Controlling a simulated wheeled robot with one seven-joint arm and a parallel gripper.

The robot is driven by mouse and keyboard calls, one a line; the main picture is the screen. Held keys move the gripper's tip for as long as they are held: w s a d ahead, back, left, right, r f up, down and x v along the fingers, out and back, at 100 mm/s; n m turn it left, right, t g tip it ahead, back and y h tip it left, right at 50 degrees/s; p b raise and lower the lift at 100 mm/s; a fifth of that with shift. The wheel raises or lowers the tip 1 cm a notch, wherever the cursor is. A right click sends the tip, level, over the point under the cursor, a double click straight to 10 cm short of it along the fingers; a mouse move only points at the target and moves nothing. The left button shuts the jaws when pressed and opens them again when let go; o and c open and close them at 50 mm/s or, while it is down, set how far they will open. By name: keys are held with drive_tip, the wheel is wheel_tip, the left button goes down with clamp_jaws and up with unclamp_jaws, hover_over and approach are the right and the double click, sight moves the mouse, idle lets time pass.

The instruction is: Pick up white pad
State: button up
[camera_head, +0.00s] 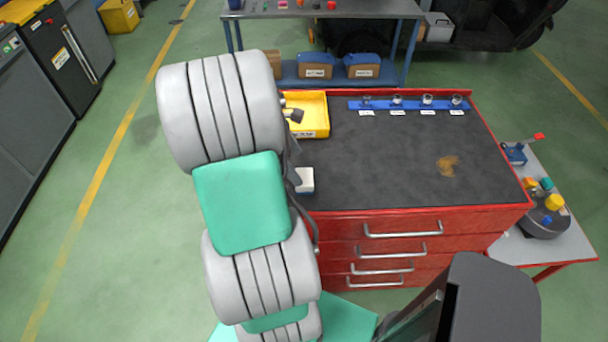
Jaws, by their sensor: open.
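The white pad (305,181) is a small, pale block lying on the dark top of the red cabinet, near its left edge. Its left part is hidden behind my arm. My gripper (293,178) shows only as a dark strip at the right side of my arm, beside the pad in the picture. It is open. Most of it is hidden, and I cannot tell whether it touches the pad.
A yellow bin (313,112) with a dark-headed tool stands at the cabinet top's back left. A blue rack (412,104) with several small fittings lies along the back. A brown stain (448,166) marks the right. The middle of the red cabinet's top (385,160) is clear.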

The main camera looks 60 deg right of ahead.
sight(305, 176)
drive_tip(key=p+x, duration=0.1)
drive_tip(key=x, duration=0.6)
drive_tip(key=shift+s+a+r, duration=0.1)
drive_tip(key=shift+a, duration=0.05)
drive_tip(key=c, duration=1.6)
drive_tip(key=shift+r, duration=0.5)
drive_tip(key=s+a+r, duration=0.2)
drive_tip(key=s+r, duration=0.2)
drive_tip(key=s+a+r+b, duration=0.1)
drive_tip(key=s+a+r, duration=0.2)
drive_tip(key=r, duration=0.1)
drive_tip(key=s+a+r, duration=0.2)
drive_tip(key=s+r, duration=0.2)
drive_tip(key=shift+s+a+b, duration=0.35)
drive_tip(key=shift+b, duration=0.05)
